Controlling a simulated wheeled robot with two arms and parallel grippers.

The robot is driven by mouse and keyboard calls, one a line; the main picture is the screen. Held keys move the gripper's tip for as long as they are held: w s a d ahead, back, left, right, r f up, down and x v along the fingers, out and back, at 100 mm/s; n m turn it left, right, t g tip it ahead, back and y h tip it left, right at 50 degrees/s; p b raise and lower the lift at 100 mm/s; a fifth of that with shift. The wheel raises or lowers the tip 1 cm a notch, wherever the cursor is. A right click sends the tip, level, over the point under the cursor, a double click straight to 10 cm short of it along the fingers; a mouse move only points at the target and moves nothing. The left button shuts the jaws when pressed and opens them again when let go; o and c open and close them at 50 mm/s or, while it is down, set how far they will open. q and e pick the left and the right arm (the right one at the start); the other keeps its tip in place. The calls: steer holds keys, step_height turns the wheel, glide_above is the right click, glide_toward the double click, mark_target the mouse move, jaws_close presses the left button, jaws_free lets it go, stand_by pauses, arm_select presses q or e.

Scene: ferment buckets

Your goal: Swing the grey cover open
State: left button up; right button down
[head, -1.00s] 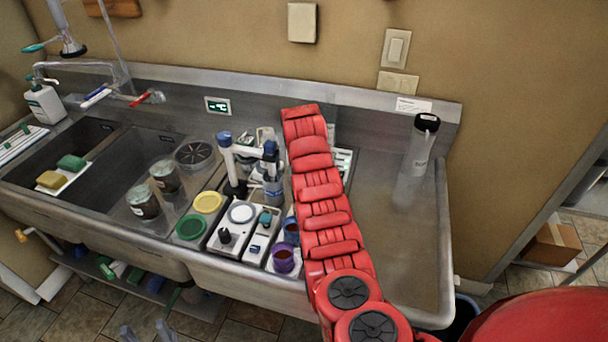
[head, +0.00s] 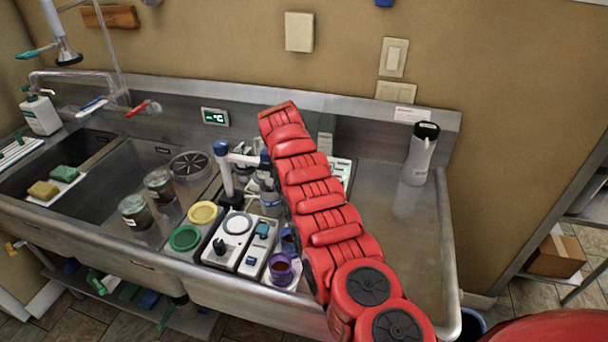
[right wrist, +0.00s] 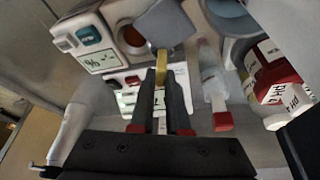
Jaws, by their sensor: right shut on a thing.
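In the right wrist view the grey cover (right wrist: 166,24) is a flat grey, squarish piece at the top centre. A yellow tab (right wrist: 165,66) sticks out from its near edge. My right gripper (right wrist: 163,78) is shut on this tab, one dark finger on each side. A round opening with reddish-brown inside (right wrist: 131,37) shows just left of the cover. I cannot tell the cover's exact tilt. In the head view my red right arm hides the cover and the right gripper. My left gripper is not in view.
White devices with displays (right wrist: 92,45) and red-capped bottles (right wrist: 274,75) stand close around the right gripper. In the head view, a purple cup (head: 281,268) and yellow (head: 203,213) and green lids (head: 185,238) lie left of my arm.

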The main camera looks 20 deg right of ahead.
steer(key=shift+s+f, duration=0.1)
steer(key=shift+f, duration=0.05)
stand_by(0.8)
steer(key=c, duration=0.9)
jaws_free()
steer(key=shift+m, duration=0.3)
steer(key=shift+a+r, duration=0.1)
steer(key=shift+r, duration=0.35)
steer(key=shift+b+v, duration=0.5)
steer(key=shift+v, duration=0.35)
steer(key=shift+p+v, duration=0.85)
steer(key=shift+v, duration=0.2)
steer(key=p+v, duration=1.3)
steer(key=p, duration=0.7)
steer(key=shift+p, duration=0.4)
